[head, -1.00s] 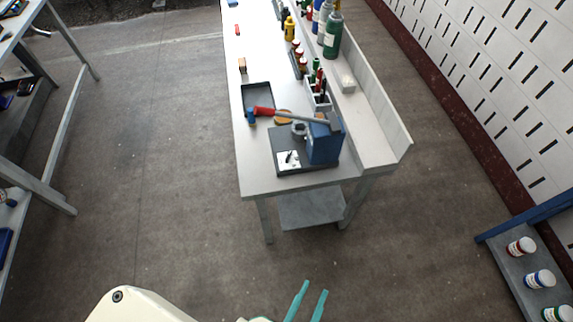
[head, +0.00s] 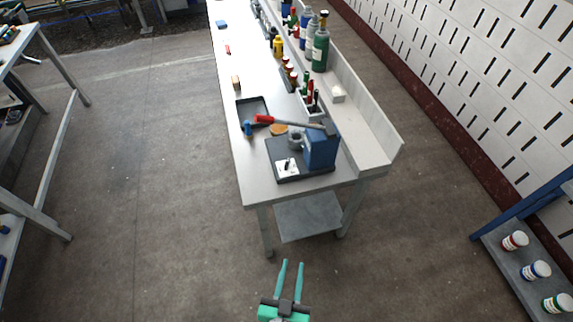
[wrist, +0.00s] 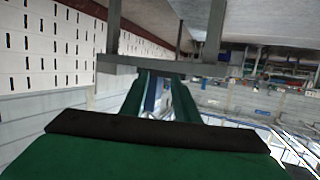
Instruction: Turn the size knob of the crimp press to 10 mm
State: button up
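The crimp press (head: 320,146) stands on the near end of the long workbench (head: 232,150) in the head view. It has a blue body, a dark base plate (head: 312,172), a grey round die part (head: 296,141) and a long lever with a red handle (head: 264,119). A white plate with a black pointer, which looks like the size knob (head: 286,167), is on the base's front left. Its markings are too small to read. My gripper (head: 291,264) is open and empty over the floor, in front of the bench and apart from it. The wrist view shows no press that I can make out.
A dark tray (head: 239,112) and a blue-headed item (head: 248,128) lie left of the press. Bottles (head: 320,50) stand along the raised back shelf. A blue-framed rack with jars (head: 535,269) is at the right. The floor left of the bench is clear.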

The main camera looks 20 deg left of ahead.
jog(key=w+a+t, duration=0.1)
jog(key=w+a, duration=0.5)
jog(key=w, duration=0.7)
jog(key=t, duration=0.2)
send_near(286, 170)
jog(key=shift+w+a+f+m+h, duration=0.2)
jog(key=shift+w+f+m+h, duration=0.15)
jog(key=shift+w, duration=0.2)
jog(key=w, duration=0.7)
jog(key=w+a, duration=0.1)
jog(key=w, duration=0.3)
jog(key=shift+r, duration=0.25)
jog(key=shift+s, duration=0.1)
jog(key=shift+c, duration=0.7)
grip_shut()
